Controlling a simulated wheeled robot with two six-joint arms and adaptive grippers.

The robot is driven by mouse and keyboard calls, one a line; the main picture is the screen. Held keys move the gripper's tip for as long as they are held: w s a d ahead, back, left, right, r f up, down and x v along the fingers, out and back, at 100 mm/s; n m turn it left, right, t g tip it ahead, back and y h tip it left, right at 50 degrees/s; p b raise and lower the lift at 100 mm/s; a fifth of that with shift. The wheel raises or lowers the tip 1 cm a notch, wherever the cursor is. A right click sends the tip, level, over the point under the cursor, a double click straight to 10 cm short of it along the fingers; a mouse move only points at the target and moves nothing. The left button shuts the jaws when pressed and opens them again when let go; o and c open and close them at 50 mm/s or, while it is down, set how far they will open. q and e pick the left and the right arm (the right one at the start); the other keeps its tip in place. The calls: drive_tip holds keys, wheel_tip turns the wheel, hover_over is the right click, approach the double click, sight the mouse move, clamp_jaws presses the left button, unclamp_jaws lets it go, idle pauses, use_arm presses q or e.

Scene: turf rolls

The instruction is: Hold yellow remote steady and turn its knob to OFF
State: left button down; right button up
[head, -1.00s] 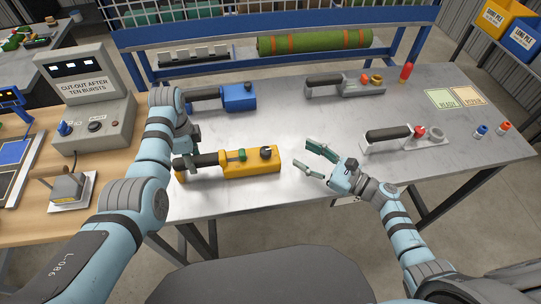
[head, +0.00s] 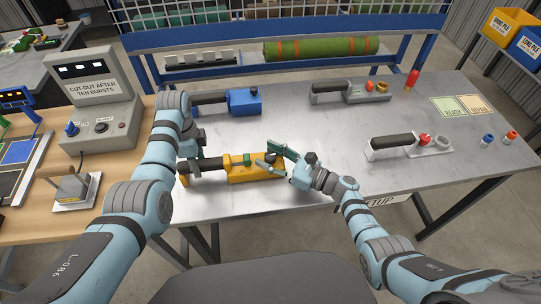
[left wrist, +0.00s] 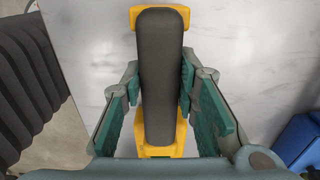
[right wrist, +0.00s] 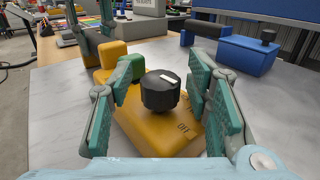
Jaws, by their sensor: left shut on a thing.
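The yellow remote (head: 240,174) lies on the metal table, its black handle (left wrist: 160,75) to the left. My left gripper (head: 190,158) is shut on the handle; in the left wrist view its fingers stand on both sides of it. My right gripper (head: 277,157) is open at the remote's right end. In the right wrist view its fingers are on either side of the black knob (right wrist: 160,92), with gaps visible. The knob's white mark points up and right, away from the OFF lettering on the near side. A green button (right wrist: 131,67) sits behind the knob.
A blue tool (head: 242,99) lies behind the remote. A grey cut-out box (head: 100,100) stands on the wooden bench at left.

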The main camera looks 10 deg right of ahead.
clamp_jaws()
use_arm(q)
drive_tip(key=shift+s, duration=0.1)
use_arm(e)
drive_tip(key=shift+m+t+h, duration=0.8)
drive_tip(key=shift+t, duration=0.2)
drive_tip(key=shift+o, duration=1)
unclamp_jaws()
drive_tip(key=shift+s+d, duration=0.1)
drive_tip(key=v, duration=1.2)
